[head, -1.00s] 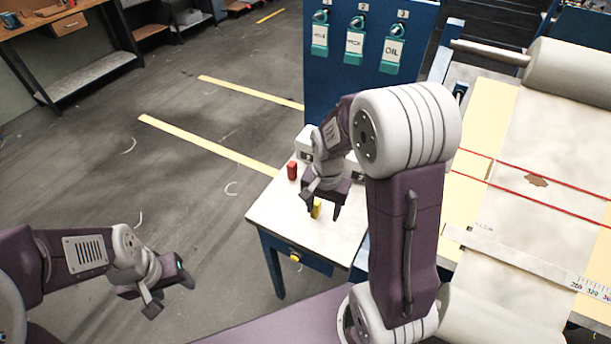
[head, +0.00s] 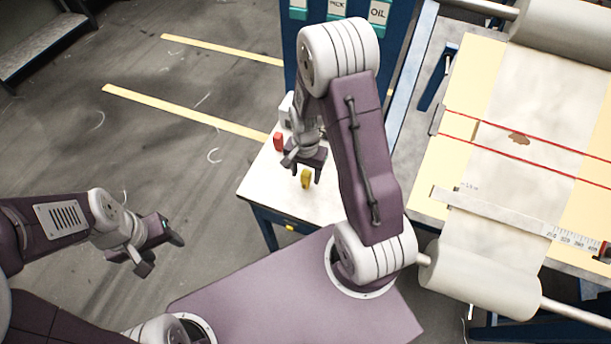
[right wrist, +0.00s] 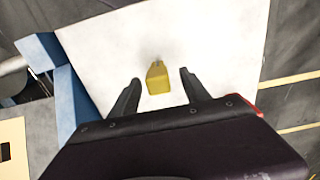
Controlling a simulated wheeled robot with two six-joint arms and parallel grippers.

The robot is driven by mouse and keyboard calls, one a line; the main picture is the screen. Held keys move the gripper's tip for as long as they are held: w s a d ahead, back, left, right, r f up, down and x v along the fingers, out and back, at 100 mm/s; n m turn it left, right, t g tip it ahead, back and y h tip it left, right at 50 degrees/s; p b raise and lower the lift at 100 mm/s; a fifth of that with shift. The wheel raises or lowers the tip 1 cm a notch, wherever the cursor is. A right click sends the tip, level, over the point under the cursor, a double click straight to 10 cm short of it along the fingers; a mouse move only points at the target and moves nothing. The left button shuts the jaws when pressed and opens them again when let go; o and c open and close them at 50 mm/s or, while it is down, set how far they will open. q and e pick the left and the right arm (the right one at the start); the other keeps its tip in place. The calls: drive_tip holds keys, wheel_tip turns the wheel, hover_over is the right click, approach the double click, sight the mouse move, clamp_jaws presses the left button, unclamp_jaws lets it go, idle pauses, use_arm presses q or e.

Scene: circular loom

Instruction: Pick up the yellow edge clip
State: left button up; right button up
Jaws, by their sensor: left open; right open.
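The yellow edge clip (head: 306,179) stands on the small white-topped table, just below my right gripper in the head view. In the right wrist view the yellow clip (right wrist: 157,78) lies between and beyond the two fingertips, with white tabletop around it. My right gripper (head: 303,172) is open and empty, pointing down over the table; its fingers also show in the right wrist view (right wrist: 161,76). I cannot tell its exact height above the clip. My left gripper (head: 160,255) is open and empty, over the floor at the left, far from the clip.
A red clip-like piece (head: 278,142) stands on the small table (head: 262,184), left of my right gripper. A whitish object is partly hidden behind the gripper. The large worktable (head: 428,190) with fabric, red lines and a ruler (head: 500,215) lies to the right.

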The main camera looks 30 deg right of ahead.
drive_tip(key=shift+s+f, duration=0.2)
drive_tip(key=shift+s, duration=0.1)
drive_tip(key=shift+w+f, duration=0.1)
drive_tip(key=shift+w, duration=0.15)
drive_tip(key=c, duration=0.9)
clamp_jaws()
use_arm(q)
drive_tip(key=shift+s+r, duration=0.1)
drive_tip(key=shift+s, duration=0.1)
use_arm(e)
drive_tip(key=shift+s, duration=0.1)
drive_tip(key=r, duration=0.4)
drive_tip(key=shift+d+r+b, duration=0.25)
drive_tip(key=shift+d+b, duration=0.05)
drive_tip(key=shift+b, duration=0.1)
use_arm(q)
drive_tip(key=shift+f+b, duration=0.55)
drive_tip(key=shift+f, duration=0.45)
use_arm(e)
drive_tip(key=s+d+r, duration=0.5)
drive_tip(key=d+r, duration=0.1)
drive_tip(key=d, duration=0.3)
drive_tip(key=shift+s+d+r, duration=0.2)
drive_tip(key=shift+d+r, duration=0.15)
